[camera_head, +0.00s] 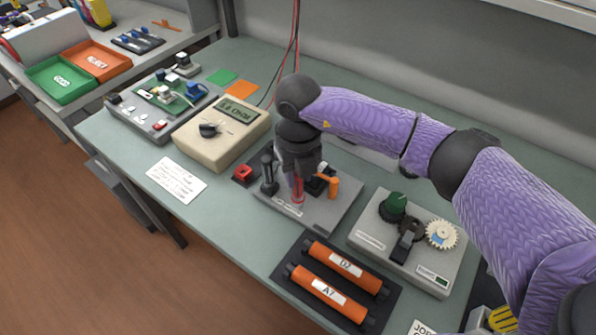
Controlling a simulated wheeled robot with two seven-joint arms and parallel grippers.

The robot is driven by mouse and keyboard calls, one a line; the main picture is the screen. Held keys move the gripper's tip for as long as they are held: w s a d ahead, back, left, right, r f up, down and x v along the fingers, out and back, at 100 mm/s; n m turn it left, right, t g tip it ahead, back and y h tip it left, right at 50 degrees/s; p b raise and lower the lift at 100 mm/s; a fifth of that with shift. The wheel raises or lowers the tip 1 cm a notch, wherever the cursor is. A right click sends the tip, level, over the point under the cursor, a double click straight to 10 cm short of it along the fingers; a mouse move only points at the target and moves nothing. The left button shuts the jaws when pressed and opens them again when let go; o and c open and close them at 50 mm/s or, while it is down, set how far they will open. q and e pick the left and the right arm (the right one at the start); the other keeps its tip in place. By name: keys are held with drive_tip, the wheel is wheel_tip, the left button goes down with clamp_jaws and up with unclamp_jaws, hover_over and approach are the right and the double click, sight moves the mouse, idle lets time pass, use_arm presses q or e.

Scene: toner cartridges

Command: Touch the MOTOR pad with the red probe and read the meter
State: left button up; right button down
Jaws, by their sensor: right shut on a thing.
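My right gripper (300,182) points down over a grey test fixture (325,217) in the middle of the table. It is shut on the red probe (297,192), whose tip is low over the fixture's front part. I cannot tell whether the tip touches a pad, and I cannot make out a MOTOR label. The fixture carries a black post (268,174) and an orange lever (333,186); my gripper hides part of its middle. The beige meter (222,140) stands to the left, with a dial and a lit display (238,110) too small to read surely. My left gripper is not in view.
A grey gear unit (400,250) is at right, and a dark mat with orange cartridges (342,268) is in front. A circuit-board station (160,105) is at left. Red and dark leads (296,45) hang behind the meter.

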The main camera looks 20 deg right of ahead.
wheel_tip(320, 180, up, 7)
drive_tip(key=p, duration=0.5)
drive_tip(key=shift+f, duration=0.25)
drive_tip(key=shift+n, duration=0.3)
drive_tip(key=n, duration=0.3)
drive_tip(key=r+n, duration=0.1)
drive_tip(key=shift+s+d+n+b, duration=0.15)
drive_tip(key=shift+s+n+b, duration=0.15)
drive_tip(key=shift+s+b, duration=0.1)
drive_tip(key=s+d+r+n+b, duration=0.1)
drive_tip(key=s+r+n, duration=0.1)
drive_tip(key=n, duration=1.2)
drive_tip(key=s+d+r+n, duration=0.1)
drive_tip(key=s+n, duration=0.3)
drive_tip(key=n, duration=1.1)
drive_tip(key=shift+s+r+b, duration=0.35)
drive_tip(key=shift+r+b, duration=0.05)
